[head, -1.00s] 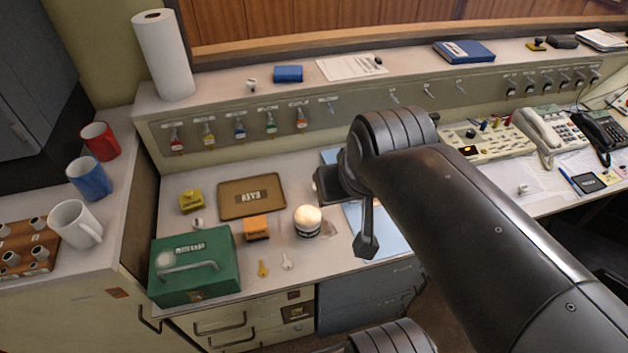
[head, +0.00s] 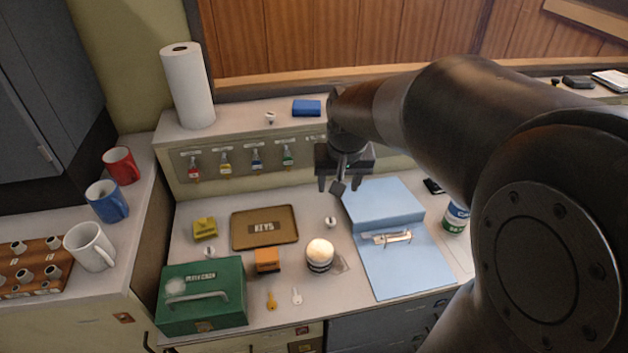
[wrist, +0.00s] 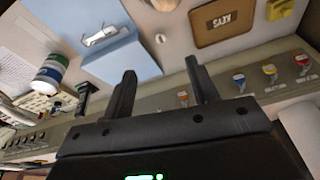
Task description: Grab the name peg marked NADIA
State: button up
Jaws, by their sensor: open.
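I cannot read the name NADIA in any view. Small white peg-like pieces lie about: one on the desk (head: 330,222) right of the keys tray, one behind the green cash box (head: 209,252), one on the back ledge (head: 270,118). A wooden board (head: 40,265) at the far left holds several similar pieces. My gripper (head: 340,188) is open and empty, above the back of the desk by the key panel. In the wrist view my gripper (wrist: 160,66) shows its fingers apart, with the desk piece (wrist: 160,38) beyond the gap.
A blue binder (head: 405,265) lies right of the desk piece. The keys tray (head: 290,212), an orange block (head: 267,260) and a round-topped jar (head: 320,258) are to its left and front. Colour-tagged keys hang on the back panel (head: 215,185). Mugs stand at left.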

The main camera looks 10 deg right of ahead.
jog(key=w+d+f+m+g, duration=0.1)
jog(key=w+f+g, duration=0.1)
jog(key=w+f, duration=0.6)
send_near(330, 220)
jog(key=shift+m+g, duration=0.4)
jog(key=f, duration=1)
jog(key=shift+w+f, duration=0.25)
jog(key=shift+c, duration=0.3)
jog(key=c, duration=1)
jog(key=shift+r, duration=0.1)
